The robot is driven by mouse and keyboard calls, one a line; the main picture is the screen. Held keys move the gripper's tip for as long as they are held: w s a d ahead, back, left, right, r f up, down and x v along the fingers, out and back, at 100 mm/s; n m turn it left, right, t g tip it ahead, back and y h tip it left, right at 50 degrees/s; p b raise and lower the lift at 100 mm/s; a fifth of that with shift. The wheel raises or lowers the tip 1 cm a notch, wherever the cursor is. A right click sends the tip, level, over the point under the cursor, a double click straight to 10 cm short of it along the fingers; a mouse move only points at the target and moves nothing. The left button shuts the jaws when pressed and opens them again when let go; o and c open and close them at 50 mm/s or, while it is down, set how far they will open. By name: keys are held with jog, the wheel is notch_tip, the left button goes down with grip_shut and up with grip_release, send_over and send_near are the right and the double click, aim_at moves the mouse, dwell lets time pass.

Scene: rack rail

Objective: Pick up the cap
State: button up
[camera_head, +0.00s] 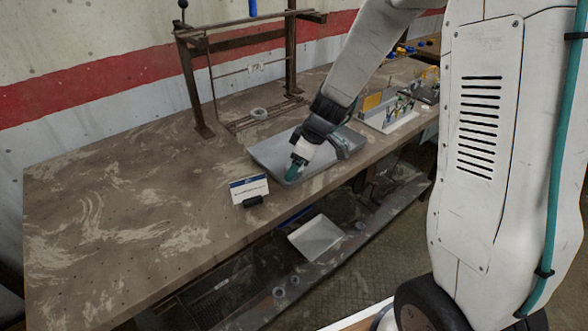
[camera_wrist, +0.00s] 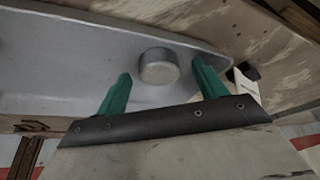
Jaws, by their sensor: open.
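The cap (camera_wrist: 159,67) is a small, round, grey metal piece. In the wrist view it sits on the grey metal tray (camera_wrist: 60,55), just beyond and between my fingertips. My gripper (camera_wrist: 160,85) has two green fingers, spread apart with nothing held between them. In the head view my gripper (camera_head: 294,168) points down over the left part of the tray (camera_head: 268,151), which lies on the workbench. The cap cannot be made out in the head view.
A blue and white card (camera_head: 248,188) in a black holder stands left of the tray near the bench's front edge. A metal rack (camera_head: 290,60) stands behind. A light bin of tools (camera_head: 387,112) is to the right. The bench's left part is clear.

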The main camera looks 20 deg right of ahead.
jog(key=shift+f, duration=0.1)
jog(key=shift+c, duration=0.2)
jog(key=c, duration=1)
